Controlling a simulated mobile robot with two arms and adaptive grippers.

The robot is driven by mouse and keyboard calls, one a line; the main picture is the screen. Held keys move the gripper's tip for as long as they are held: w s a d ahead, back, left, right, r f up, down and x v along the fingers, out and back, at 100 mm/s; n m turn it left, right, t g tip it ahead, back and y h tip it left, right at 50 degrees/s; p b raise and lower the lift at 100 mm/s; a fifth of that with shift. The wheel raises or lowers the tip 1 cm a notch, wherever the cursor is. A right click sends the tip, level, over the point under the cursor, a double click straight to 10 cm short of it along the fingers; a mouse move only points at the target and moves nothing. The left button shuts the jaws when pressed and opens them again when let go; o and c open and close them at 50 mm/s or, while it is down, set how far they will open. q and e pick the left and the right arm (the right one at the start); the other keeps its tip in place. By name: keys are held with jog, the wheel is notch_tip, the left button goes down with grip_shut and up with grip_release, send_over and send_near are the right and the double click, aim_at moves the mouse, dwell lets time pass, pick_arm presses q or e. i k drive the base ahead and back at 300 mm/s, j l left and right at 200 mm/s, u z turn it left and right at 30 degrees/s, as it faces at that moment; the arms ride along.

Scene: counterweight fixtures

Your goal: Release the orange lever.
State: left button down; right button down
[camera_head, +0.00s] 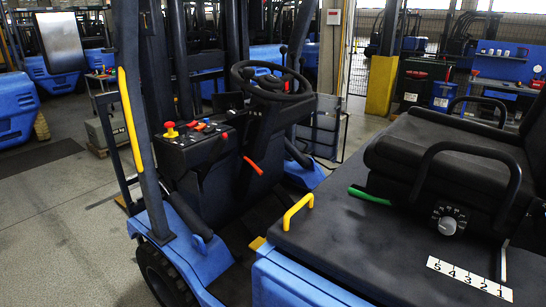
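The orange lever (253,165) is a short orange-red handle on the side of the black column below the steering wheel (271,82). It slants down to the right, and its far end meets the dark panel. From this view I cannot tell whether it is engaged or released. Neither of my grippers is in view, and nothing touches the lever.
A blue forklift surrounds the lever. A console with a red knob (170,129) is to its left. A yellow handle (298,211), black seat (455,150) and green handle (369,195) are to its right. The mast post (145,120) rises at left. Grey floor (60,220) is clear.

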aim_at(243, 155)
jog(key=i+j+z, duration=0.35)
jog(key=i+j, duration=0.15)
jog(key=i+j+z, duration=0.15)
jog(key=j, duration=0.35)
jog(key=i+j+z, duration=0.35)
jog(key=j, duration=0.45)
jog(key=i, duration=0.1)
